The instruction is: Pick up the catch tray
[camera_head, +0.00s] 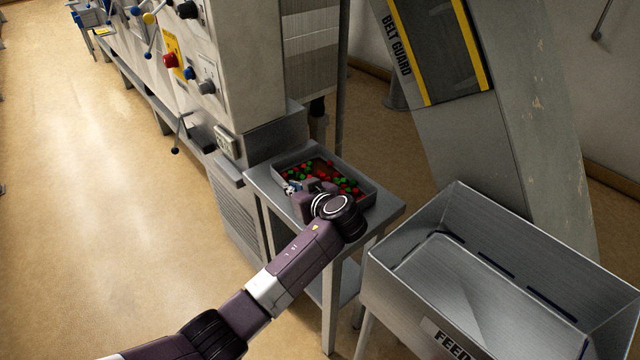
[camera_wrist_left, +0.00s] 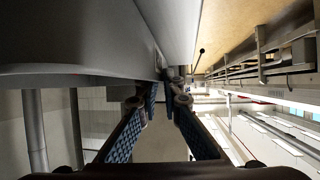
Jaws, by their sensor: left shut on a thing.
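The catch tray (camera_head: 281,168) is a shallow grey metal tray holding many small red and green pieces. It sits on a small metal side table. My left gripper (camera_head: 292,187) is at the tray's near-left rim, with the arm coming in from the lower left and its wrist hiding the tray's near side. In the left wrist view, the blue-padded fingers (camera_wrist_left: 168,88) come together at the edge of a grey metal surface, shut on the tray's rim; the exact contact is small and dark. My right gripper is not in view.
The metal table (camera_head: 391,208) stands against a machine with a control panel (camera_head: 188,62). A large steel feed bin (camera_head: 403,240) stands close at right. A slanted chute with a belt guard (camera_head: 430,50) rises behind. The floor at left (camera_head: 110,200) is clear.

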